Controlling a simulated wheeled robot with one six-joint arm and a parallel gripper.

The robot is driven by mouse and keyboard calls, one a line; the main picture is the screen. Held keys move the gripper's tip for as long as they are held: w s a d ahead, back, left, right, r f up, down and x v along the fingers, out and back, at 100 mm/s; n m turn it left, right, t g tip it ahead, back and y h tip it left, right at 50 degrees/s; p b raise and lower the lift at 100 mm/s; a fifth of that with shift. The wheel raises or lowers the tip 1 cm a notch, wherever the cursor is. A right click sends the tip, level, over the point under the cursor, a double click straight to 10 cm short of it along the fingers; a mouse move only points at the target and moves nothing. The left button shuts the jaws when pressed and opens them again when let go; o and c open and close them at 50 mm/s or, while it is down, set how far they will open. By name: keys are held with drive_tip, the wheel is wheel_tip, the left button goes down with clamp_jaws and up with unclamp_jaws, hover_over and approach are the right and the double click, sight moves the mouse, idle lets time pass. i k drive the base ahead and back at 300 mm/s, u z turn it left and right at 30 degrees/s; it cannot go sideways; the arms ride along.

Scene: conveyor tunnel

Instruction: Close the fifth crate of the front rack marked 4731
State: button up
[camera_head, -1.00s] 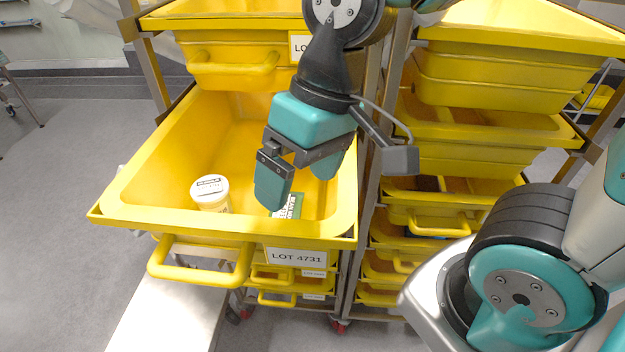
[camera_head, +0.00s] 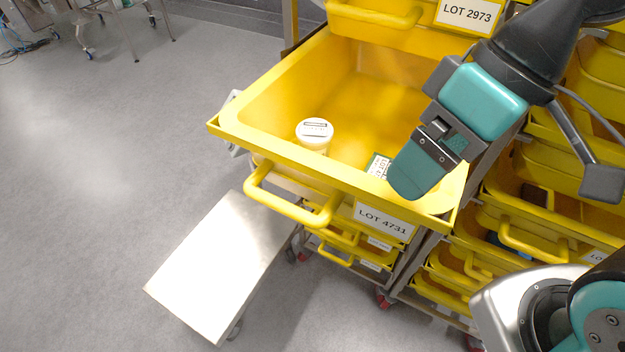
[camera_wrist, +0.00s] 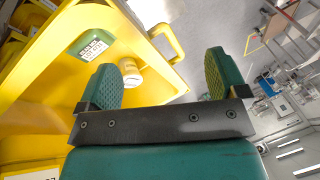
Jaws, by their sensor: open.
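The yellow crate labelled LOT 4731 (camera_head: 240,128) is pulled far out of the rack, with its handle (camera_head: 290,208) at the front. Inside it stand a white-lidded tub (camera_head: 314,133) and a green and white box (camera_head: 379,166). My gripper (camera_head: 425,160) is over the crate's right side in the head view, empty. In the wrist view my gripper (camera_wrist: 168,80) shows its two teal fingers spread wide apart. The tub (camera_wrist: 130,72), the box (camera_wrist: 92,44) and the crate handle (camera_wrist: 168,42) also show there. I cannot tell whether a finger touches the crate.
A crate labelled LOT 2973 (camera_head: 375,14) sits above. More yellow crates are below, and another rack of crates (camera_head: 545,215) stands at the right. A pale flat platform (camera_head: 215,268) lies low in front of the rack. The grey floor (camera_head: 110,150) at the left is clear.

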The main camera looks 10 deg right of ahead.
sight(369, 115)
drive_tip(key=k, duration=0.9)
